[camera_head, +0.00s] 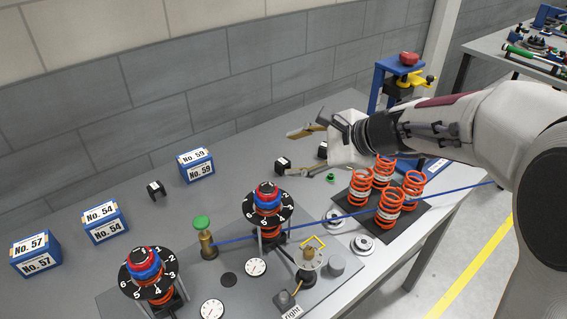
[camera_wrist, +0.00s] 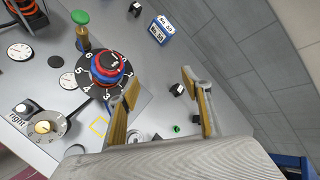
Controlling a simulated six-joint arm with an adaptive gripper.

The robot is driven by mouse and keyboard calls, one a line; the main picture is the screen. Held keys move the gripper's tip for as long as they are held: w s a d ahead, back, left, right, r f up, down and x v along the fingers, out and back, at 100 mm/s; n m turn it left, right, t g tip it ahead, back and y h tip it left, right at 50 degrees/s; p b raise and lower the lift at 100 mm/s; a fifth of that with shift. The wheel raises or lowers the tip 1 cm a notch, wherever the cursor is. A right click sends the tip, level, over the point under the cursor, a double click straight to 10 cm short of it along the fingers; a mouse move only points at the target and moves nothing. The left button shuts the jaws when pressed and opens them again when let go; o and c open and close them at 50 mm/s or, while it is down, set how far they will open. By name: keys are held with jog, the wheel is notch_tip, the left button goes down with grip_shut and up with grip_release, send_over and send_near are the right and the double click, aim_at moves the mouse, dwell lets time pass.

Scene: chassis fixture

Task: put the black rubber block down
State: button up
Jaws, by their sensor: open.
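My gripper (camera_head: 293,152) is open above the table, its two tan-padded fingers spread apart. It also shows in the wrist view (camera_wrist: 160,82), with nothing held between the fingers. A small black block (camera_head: 281,166) with a white label sits near the fingertips in the head view; in the wrist view a black block (camera_wrist: 177,89) appears beside the right finger. A second black block (camera_head: 322,150) is partly hidden by my gripper. Another small black piece (camera_head: 156,188) stands farther left. I cannot tell which of these is the rubber one.
Blue boxes labelled No. 59 (camera_head: 197,166), No. 54 (camera_head: 104,222) and No. 57 (camera_head: 36,254) stand at left. A numbered dial (camera_head: 268,208), a green-topped post (camera_head: 203,228) and orange springs (camera_head: 389,204) stand in front. Bare table lies between the No. 59 box and the blocks.

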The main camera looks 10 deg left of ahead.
jog(key=w+a+f+m+t+y, duration=0.1)
jog(key=w+f+m, duration=0.2)
jog(key=w, duration=0.2)
jog(key=w+a+f+m+t, duration=0.1)
jog(key=w+a+f+m, duration=0.15)
jog(key=w, duration=0.35)
jog(key=m+t, duration=0.1)
jog(key=m, duration=0.5)
send_over(286, 163)
jog(key=s+d, duration=0.2)
notch_tip(286, 163, down, 7)
jog(key=shift+w+a, duration=0.2)
jog(key=shift+w, duration=0.05)
jog(key=shift+f, duration=0.15)
jog(key=shift+t, duration=0.3)
jog(key=shift+f, duration=2.8)
jog(key=shift+f, duration=0.15)
jog(key=shift+f, duration=0.55)
jog(key=shift+x, duration=2.45)
